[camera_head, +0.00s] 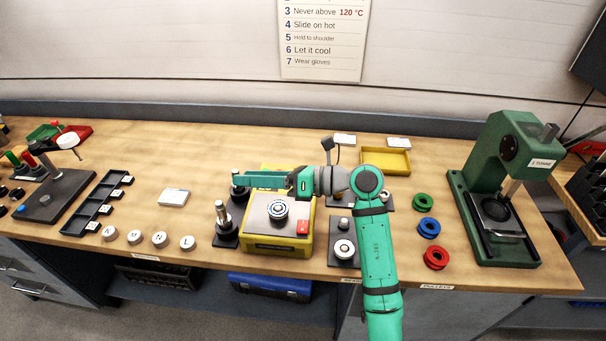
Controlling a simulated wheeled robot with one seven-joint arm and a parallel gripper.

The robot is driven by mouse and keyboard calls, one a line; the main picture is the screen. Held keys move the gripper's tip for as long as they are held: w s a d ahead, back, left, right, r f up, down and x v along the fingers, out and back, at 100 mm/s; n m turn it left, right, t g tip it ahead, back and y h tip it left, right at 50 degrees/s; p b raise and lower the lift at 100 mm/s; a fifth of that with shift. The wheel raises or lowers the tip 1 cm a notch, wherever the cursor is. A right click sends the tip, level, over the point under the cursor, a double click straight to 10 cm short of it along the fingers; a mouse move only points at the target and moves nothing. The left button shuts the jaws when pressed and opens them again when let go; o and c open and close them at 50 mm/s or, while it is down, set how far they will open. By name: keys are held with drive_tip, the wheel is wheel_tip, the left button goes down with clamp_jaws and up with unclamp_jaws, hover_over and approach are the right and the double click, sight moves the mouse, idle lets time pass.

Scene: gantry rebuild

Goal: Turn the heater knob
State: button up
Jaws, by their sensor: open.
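The heater (281,248) is a yellow box with a grey top plate, near the front edge of the bench. A round metal ring-shaped part (278,210) with a blue band lies on the plate. A small red piece (303,228) sits at the plate's right front corner. I cannot make out the heater knob for certain. My gripper (240,180) is open and appears empty. It points left above the back of the heater, and my arm comes in from the right. The fingers and wrist hide part of the heater's back.
Dark stands with upright metal posts (222,213) are close on the heater's left. Grey plates with round parts (344,249) are on its right. A yellow tray (385,161) stands behind.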

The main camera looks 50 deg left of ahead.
drive_tip(key=w+d+n+t+h, duration=0.1)
drive_tip(key=w+d+t+h, duration=0.3)
drive_tip(key=w+t+h, duration=0.9)
drive_tip(key=w+a+f+g+y, duration=0.1)
drive_tip(key=f, duration=0.2)
drive_tip(key=w+a+f+g+y, duration=0.1)
drive_tip(key=f, duration=0.2)
drive_tip(key=w+a+f+g+y, duration=0.1)
drive_tip(key=f+y, duration=0.1)
drive_tip(key=f, duration=0.1)
drive_tip(key=shift+a+f+g, duration=0.15)
drive_tip(key=shift+a+g, duration=0.15)
drive_tip(key=shift+a, duration=0.1)
drive_tip(key=shift+c, duration=0.6)
drive_tip(key=c, duration=0.9)
